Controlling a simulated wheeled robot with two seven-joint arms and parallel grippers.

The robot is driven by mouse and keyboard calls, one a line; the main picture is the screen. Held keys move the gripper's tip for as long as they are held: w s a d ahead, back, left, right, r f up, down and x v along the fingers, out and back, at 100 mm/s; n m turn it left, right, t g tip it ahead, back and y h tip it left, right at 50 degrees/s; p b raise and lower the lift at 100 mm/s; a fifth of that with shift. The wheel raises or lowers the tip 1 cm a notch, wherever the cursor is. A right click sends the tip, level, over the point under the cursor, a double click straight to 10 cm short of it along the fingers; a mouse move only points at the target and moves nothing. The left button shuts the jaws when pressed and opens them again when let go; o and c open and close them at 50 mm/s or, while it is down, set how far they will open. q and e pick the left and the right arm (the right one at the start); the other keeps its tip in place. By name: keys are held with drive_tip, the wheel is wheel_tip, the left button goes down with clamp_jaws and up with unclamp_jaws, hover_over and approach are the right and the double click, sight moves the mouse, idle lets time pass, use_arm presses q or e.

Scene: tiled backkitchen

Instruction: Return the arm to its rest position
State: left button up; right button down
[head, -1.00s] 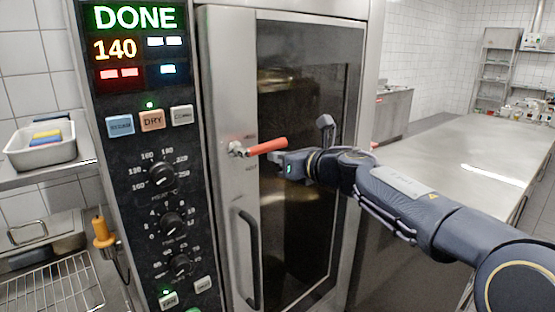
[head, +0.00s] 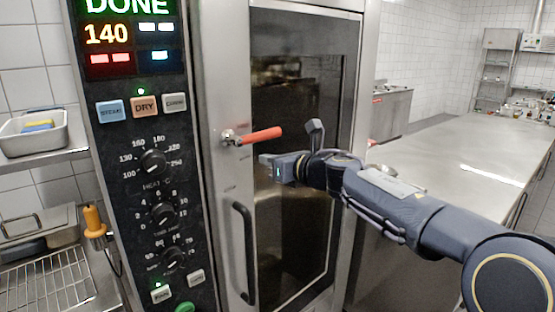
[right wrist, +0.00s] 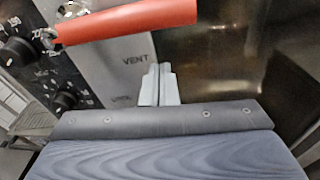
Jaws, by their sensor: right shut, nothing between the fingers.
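My right gripper (head: 268,160) is in front of the oven door, just below and to the right of the red lever handle (head: 262,135). Its fingers are shut and hold nothing. In the right wrist view the shut fingertips (right wrist: 159,84) show below the red lever handle (right wrist: 130,22), apart from it, near the word VENT. My right arm (head: 390,205) comes in from the right and reaches across the oven's glass. The lever points right, nearly level. My left gripper is not in view.
The oven's control panel (head: 150,200) with knobs and lit buttons stands left of the door. A black vertical door handle (head: 246,255) is below the lever. A steel counter (head: 460,155) lies to the right. A wire rack (head: 50,285) and a tray (head: 30,140) are at left.

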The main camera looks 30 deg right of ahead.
drive_tip(key=s+d+m+t+h, duration=0.1)
drive_tip(key=s+d+m+h, duration=0.15)
drive_tip(key=s+m, duration=0.55)
drive_tip(key=s+d+m+h, duration=0.1)
drive_tip(key=s+m+h, duration=0.3)
drive_tip(key=m, duration=0.5)
drive_tip(key=s+a+f+m+g+y, duration=0.1)
drive_tip(key=s+a+f+m+g, duration=0.3)
drive_tip(key=s+f+m, duration=0.35)
drive_tip(key=s+a+f+m+g+y, duration=0.2)
drive_tip(key=s+a+f+m+g, duration=0.25)
drive_tip(key=f+m, duration=0.55)
drive_tip(key=s+a+f+m+g+y, duration=0.3)
drive_tip(key=s+a+f, duration=0.4)
drive_tip(key=a, duration=0.3)
drive_tip(key=shift+s+a+f+m+y+p, duration=0.15)
drive_tip(key=shift+s+m+y+p, duration=0.2)
drive_tip(key=shift+m+y, duration=0.3)
